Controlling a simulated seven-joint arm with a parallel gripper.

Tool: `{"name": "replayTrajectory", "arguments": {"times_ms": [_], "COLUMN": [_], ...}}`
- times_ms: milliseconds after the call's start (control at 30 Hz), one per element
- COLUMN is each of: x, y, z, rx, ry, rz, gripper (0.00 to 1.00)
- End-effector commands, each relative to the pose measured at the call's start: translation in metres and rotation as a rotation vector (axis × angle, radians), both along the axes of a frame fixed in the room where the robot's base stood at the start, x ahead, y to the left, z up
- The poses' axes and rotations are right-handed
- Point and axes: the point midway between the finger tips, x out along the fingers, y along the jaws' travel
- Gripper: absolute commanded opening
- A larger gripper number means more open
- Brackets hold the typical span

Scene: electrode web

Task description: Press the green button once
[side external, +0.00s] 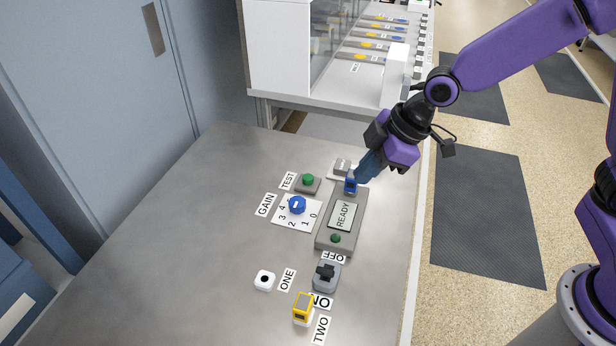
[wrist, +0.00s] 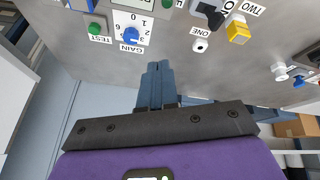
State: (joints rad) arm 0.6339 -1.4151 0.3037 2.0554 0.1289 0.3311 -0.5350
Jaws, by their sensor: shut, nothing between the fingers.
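A round green button (side external: 308,180) stands on a small grey base beside the TEST label. It also shows in the wrist view (wrist: 95,28) at the upper left. A second, smaller green round part (side external: 336,238) sits at the near end of the grey READY box; it shows at the top edge in the wrist view (wrist: 167,3). My gripper (side external: 362,178) is shut and empty, its blue fingers pointing down to the left by the far end of the READY box. In the wrist view the fingertips (wrist: 158,66) are clear of both green parts. Tip height is hard to tell.
A blue knob (side external: 297,204) on the white GAIN plate is close to the TEST button. The table's left side is clear.

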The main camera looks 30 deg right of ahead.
Motion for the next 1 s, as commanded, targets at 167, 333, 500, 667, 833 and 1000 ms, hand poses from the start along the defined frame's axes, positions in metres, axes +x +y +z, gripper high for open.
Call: {"name": "replayTrajectory", "arguments": {"times_ms": [167, 333, 500, 667, 833, 1000], "x": [0.073, 0.139, 0.187, 0.211, 0.218, 0.218], "y": [0.015, 0.016, 0.009, 0.002, -0.001, -0.001], "z": [-0.022, -0.045, -0.064, -0.073, -0.076, -0.075], "rx": [0.028, 0.032, 0.017, 0.004, -0.003, -0.003], "ry": [-0.120, -0.249, -0.356, -0.414, -0.432, -0.432], "rz": [-0.004, -0.013, -0.024, -0.032, -0.033, -0.033], "gripper": [0.00, 0.00, 0.00, 0.00, 0.00, 0.00]}}
